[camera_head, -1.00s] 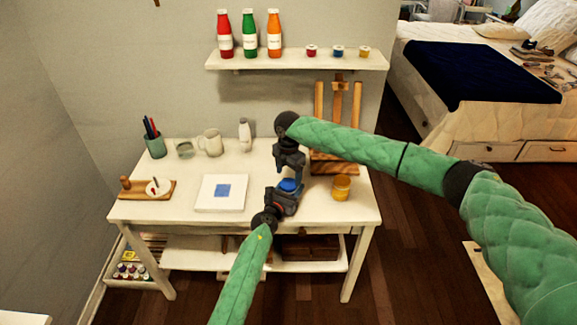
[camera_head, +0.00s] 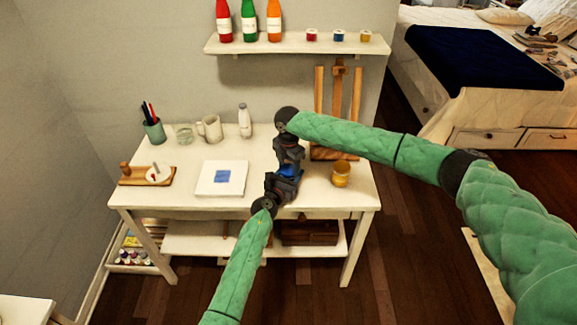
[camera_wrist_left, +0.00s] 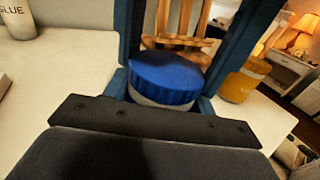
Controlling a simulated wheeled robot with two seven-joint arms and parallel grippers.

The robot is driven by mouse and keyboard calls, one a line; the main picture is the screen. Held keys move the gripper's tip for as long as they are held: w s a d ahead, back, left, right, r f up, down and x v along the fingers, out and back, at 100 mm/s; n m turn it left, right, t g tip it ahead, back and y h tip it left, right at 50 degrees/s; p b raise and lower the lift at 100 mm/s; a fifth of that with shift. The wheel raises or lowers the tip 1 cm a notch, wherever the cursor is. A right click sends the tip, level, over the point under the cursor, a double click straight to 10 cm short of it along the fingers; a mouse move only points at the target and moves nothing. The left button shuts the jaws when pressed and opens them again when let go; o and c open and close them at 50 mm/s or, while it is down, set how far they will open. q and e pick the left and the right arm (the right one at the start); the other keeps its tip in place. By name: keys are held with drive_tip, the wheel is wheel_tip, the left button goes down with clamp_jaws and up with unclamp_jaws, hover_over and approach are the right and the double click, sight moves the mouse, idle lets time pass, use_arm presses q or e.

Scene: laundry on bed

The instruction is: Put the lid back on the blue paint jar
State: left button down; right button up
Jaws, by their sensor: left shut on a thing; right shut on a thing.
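The blue paint jar (camera_wrist_left: 158,97) stands near the front of the white table, its pale body mostly hidden behind my left gripper's dark bar. A blue ribbed lid (camera_wrist_left: 167,76) sits over its top; I cannot tell whether it is fully seated. My left gripper (camera_head: 282,184) comes from the front and is shut on the jar. My right gripper (camera_head: 289,168) reaches down from above and is shut on the lid. In the head view the two grippers hide most of the jar. Dark blue posts flank the lid in the left wrist view.
An orange-yellow jar (camera_head: 341,174) stands close to the right, with a wooden easel (camera_head: 338,95) behind. A white canvas (camera_head: 207,188) with a blue square lies left.

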drive_tip(key=m, duration=0.5)
drive_tip(key=shift+m, duration=0.3)
drive_tip(key=o, duration=1.1)
drive_tip(key=shift+r, duration=2.3)
drive_tip(key=shift+c, duration=0.5)
